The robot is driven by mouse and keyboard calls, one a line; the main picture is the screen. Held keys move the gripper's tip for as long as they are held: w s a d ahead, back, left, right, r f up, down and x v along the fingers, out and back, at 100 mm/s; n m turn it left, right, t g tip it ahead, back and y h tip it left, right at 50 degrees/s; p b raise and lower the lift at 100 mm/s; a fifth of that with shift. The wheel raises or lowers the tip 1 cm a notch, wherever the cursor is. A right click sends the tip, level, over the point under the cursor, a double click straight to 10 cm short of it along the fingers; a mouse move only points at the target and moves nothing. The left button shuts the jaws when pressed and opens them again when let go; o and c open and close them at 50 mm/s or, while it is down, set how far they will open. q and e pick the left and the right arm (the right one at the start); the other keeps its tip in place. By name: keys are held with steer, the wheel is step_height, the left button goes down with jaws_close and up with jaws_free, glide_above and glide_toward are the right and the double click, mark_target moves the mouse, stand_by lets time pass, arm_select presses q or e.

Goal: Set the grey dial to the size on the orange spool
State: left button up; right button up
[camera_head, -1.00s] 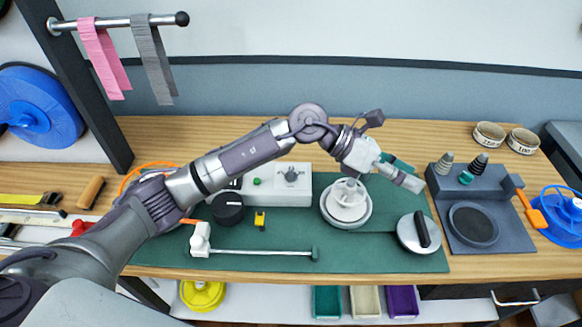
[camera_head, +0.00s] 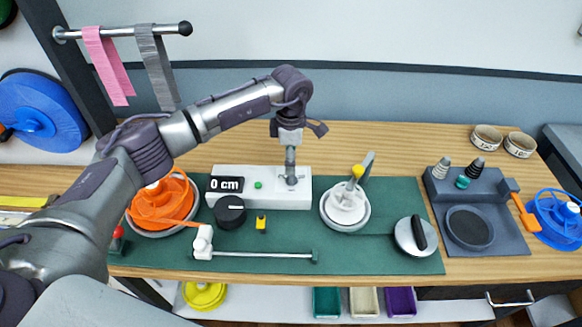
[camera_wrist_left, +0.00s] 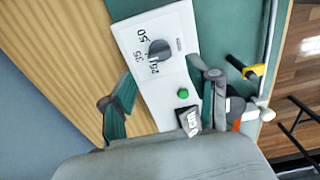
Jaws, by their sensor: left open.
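In the head view the white box (camera_head: 265,201) stands at the mat's back edge, and my gripper hides most of the dial. The orange spool (camera_head: 165,203) lies at the mat's left, partly behind my arm; no size on it is readable. My left gripper (camera_wrist_left: 165,95) is open and empty, pointing down above the box, its fingers apart and clear of the dial. My right gripper is not in view.
The box has a green button (camera_head: 258,184) and a display (camera_head: 226,184) reading 0 cm. A black knob (camera_head: 230,210) and a yellow piece (camera_head: 261,223) are in front. A white spindle (camera_head: 346,201) stands right of the box. Wood behind the box is clear.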

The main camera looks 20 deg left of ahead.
mark_target(291, 178)
arm_select(q)
steer(key=shift+d+f+p, duration=0.1)
steer(key=shift+f+p, duration=0.45)
steer(key=shift+f, duration=2.2)
jaws_close()
